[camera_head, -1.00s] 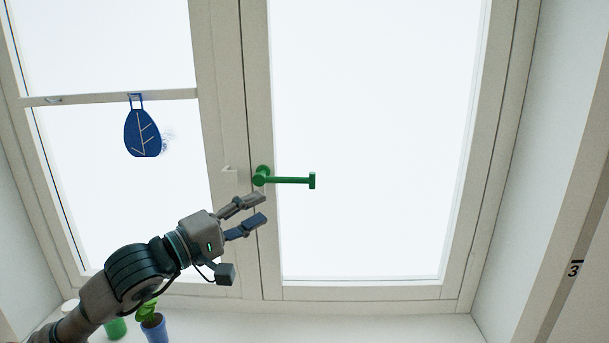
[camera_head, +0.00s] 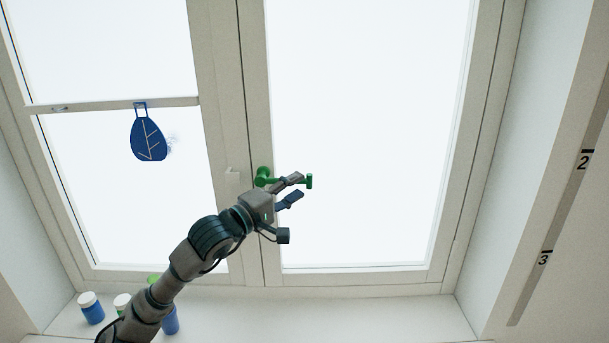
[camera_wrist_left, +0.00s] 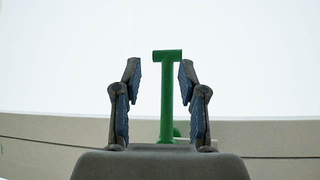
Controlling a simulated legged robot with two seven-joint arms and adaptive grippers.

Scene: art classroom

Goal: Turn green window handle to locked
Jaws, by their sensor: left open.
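The green window handle (camera_head: 264,177) is mounted on the frame between the panes. Its lever points right, roughly horizontal, and ends in a short crosspiece (camera_head: 309,181). My left gripper (camera_head: 296,190) is in front of the lever and hides its middle part. In the left wrist view the green lever (camera_wrist_left: 167,95) stands between the two open fingers (camera_wrist_left: 158,90), with a visible gap on both sides. The crosspiece lies just past the fingertips. My right gripper is in neither view.
A numbered strip (camera_head: 545,258) runs along the right wall. The sill's right part is clear.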

